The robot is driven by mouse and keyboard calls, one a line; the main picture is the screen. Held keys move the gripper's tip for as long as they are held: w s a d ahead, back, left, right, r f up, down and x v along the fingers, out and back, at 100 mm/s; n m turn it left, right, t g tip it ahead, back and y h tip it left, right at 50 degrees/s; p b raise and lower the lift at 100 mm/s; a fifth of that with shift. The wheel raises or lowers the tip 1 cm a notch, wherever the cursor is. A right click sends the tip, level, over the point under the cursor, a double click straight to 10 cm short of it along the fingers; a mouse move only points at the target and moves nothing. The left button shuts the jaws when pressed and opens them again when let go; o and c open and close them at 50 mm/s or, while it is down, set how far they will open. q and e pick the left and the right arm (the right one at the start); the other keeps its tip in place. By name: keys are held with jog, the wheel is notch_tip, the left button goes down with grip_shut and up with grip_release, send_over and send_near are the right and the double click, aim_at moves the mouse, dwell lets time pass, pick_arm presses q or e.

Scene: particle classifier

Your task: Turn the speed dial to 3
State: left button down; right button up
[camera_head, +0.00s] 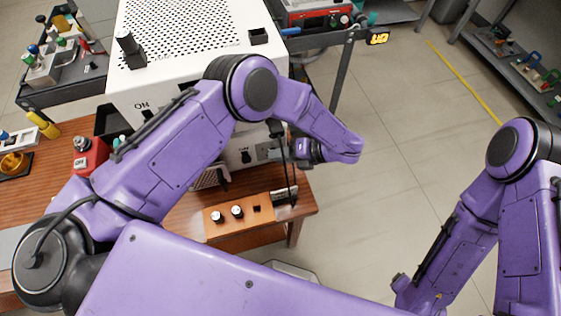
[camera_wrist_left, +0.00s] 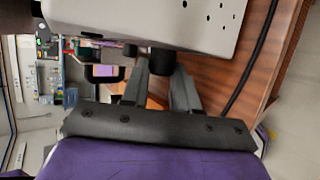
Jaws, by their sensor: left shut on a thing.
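The white machine (camera_head: 185,75) with a perforated top stands on the wooden table, and its lower front carries dark knobs and labels. My left gripper (camera_head: 283,150) reaches its front from the right in the head view, where the arm and wrist hide part of the panel. In the left wrist view my left gripper (camera_wrist_left: 164,80) has its two grey fingers on either side of a black dial knob (camera_wrist_left: 162,61) and is shut on it. The dial's numbers are not readable. My right arm shows at the right, but its gripper is out of view.
A wooden block with white knobs (camera_head: 226,217) sits near the front edge of the wooden table (camera_head: 185,215). A red box (camera_head: 90,157) stands at the left. Shelves with tools line the right, and open floor lies between.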

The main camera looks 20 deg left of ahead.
pick_arm(q)
jog(key=shift+w+f+y+b, duration=0.2)
jog(key=shift+f+y+b, duration=0.4)
jog(key=shift+b, duration=0.65)
jog(key=shift+r+m+g+y, duration=0.3)
jog(key=shift+r+g+y, duration=0.05)
jog(key=shift+g+y, duration=0.05)
jog(key=shift+r, duration=0.1)
pick_arm(e)
notch_tip(320, 180, down, 5)
jog(key=shift+r, duration=0.2)
pick_arm(q)
jog(key=c, duration=0.8)
grip_release()
jog(key=shift+c, duration=0.2)
pick_arm(e)
jog(key=shift+w, duration=0.1)
pick_arm(q)
jog(key=shift+d, duration=0.1)
